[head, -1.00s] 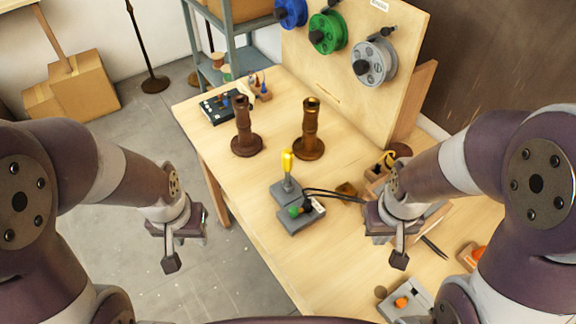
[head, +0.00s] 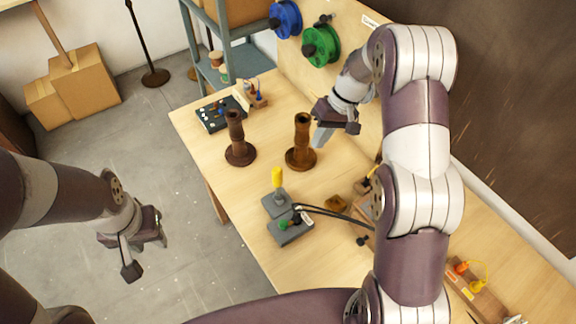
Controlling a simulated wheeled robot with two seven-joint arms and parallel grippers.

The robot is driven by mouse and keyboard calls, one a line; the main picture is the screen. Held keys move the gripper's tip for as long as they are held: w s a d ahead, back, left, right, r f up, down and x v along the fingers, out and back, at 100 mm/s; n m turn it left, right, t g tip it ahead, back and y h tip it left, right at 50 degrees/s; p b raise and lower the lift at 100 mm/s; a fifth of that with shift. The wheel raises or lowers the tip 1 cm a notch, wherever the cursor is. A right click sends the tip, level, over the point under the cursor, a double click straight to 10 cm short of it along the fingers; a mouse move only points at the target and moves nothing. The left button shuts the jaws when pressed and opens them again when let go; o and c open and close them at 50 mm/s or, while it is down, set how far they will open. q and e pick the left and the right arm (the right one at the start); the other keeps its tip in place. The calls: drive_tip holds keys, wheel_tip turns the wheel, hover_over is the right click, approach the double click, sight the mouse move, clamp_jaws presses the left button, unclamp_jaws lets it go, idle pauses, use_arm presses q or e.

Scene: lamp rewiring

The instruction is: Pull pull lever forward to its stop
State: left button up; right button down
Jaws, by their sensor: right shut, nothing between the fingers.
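A lever with a yellow handle (head: 277,178) stands upright on a grey base (head: 276,203) near the table's left edge. A grey box with a green knob (head: 287,225) sits right in front of it, with black cables running off to the right. My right gripper (head: 337,132) is shut and empty. It hangs above the table, behind and to the right of the lever, beside a brown lamp stem, and is apart from the lever. My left gripper (head: 145,258) is over the floor, left of the table; its finger gap is unclear.
Two brown lamp stems, one left (head: 236,142) and one right (head: 301,145), stand behind the lever. A dark tray (head: 222,113) is at the back left. Blue (head: 285,19) and green (head: 321,46) spools hang on the back panel. My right arm hides much of the table's right side.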

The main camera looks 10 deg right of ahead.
drive_tip(key=p, duration=0.2)
hover_over(278, 187)
drive_tip(key=w+d, duration=0.2)
drive_tip(key=d, duration=0.2)
wheel_tip(278, 187, down, 9)
drive_tip(key=shift+s+f, duration=0.1)
drive_tip(key=shift+f, duration=0.15)
